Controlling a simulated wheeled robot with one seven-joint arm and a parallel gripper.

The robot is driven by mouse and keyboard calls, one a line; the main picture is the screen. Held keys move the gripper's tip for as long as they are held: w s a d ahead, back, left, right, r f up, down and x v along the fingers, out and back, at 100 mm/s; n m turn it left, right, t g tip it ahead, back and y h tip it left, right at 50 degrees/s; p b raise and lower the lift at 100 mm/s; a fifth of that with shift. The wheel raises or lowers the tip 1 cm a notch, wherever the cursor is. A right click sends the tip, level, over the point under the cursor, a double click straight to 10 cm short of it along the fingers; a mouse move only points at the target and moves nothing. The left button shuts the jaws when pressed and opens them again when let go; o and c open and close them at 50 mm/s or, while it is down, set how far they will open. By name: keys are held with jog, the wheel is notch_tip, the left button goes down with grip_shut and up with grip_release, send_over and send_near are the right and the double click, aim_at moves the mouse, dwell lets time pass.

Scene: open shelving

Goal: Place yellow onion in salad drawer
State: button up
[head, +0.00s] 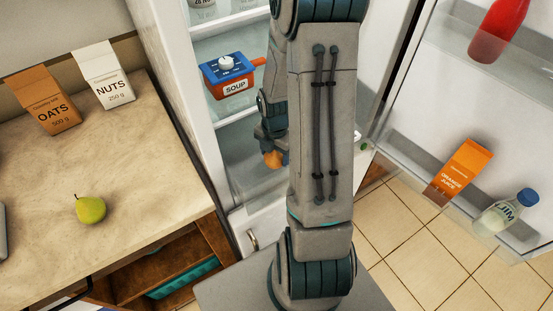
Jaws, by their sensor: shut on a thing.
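The yellow onion (273,159) is an orange-brown round thing, partly hidden, at the tip of my gripper (270,150). My gripper is shut on it inside the open fridge, over a clear drawer area low in the fridge. The salad drawer (240,185) appears as a clear-walled bin there; my arm hides much of it. I cannot tell whether the onion touches the drawer.
The open fridge door at right holds an orange juice carton (463,168), a bottle (507,210) and a red bottle (497,30). A pear (90,208), oats (42,98) and nuts (104,74) stand on the left counter.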

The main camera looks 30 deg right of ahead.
aim_at(275, 162)
jog(key=shift+f, duration=2.15)
jog(key=shift+f, duration=0.1)
jog(key=o, duration=1)
jog(key=shift+o, duration=0.2)
